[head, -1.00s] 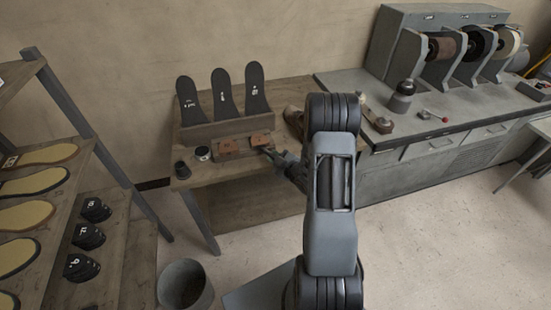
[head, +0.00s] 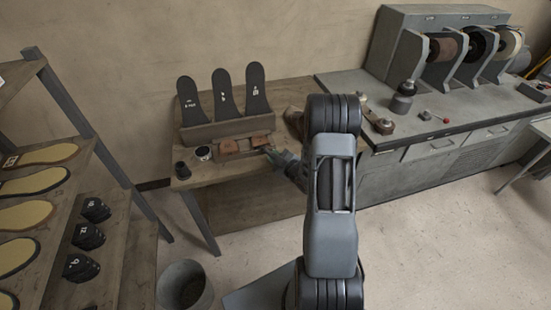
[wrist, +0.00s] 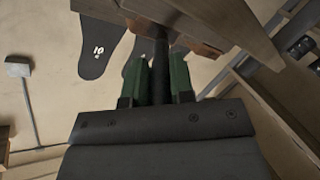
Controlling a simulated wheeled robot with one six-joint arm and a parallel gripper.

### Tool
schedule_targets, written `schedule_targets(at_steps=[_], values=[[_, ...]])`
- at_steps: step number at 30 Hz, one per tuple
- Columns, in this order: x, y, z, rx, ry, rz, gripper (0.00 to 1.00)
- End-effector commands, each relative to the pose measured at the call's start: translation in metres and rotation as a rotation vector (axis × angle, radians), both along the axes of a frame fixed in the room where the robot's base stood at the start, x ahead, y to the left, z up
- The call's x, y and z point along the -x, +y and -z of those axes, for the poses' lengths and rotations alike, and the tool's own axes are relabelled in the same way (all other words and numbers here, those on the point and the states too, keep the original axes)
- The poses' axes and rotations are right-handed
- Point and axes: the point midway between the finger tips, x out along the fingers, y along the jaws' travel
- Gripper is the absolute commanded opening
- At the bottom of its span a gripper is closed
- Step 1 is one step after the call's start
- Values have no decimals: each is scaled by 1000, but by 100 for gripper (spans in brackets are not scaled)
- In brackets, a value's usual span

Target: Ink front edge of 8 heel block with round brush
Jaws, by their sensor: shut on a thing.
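Two brown heel blocks, a left one (head: 229,146) and a right one (head: 260,141), lie in a low holder on the wooden bench. No size number is readable on them, so I cannot tell which is the 8. My gripper (head: 275,156) is at the bench front, just right of the right block. In the wrist view my gripper (wrist: 159,75) has green fingers shut on a dark round handle (wrist: 160,52), likely the brush. Its tip is hidden behind the bench parts, so contact with a block cannot be told. Brown block parts (wrist: 199,47) show beside the handle.
Three black soles (head: 222,95) stand in a rack behind the blocks. A dark cup (head: 182,170) and a white-rimmed pot (head: 203,153) stand left. A brown shoe-like form (head: 294,120) is partly hidden by my arm. A bin (head: 185,285) stands on the floor.

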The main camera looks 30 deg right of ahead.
Motion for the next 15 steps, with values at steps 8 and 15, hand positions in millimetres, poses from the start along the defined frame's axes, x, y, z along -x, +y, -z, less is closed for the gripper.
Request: schedule_targets(at_steps=[8, 15], values=[[-4, -1, 0, 0, -1, 0, 0], [-4, 1, 0, 0, -1, -1, 0]])
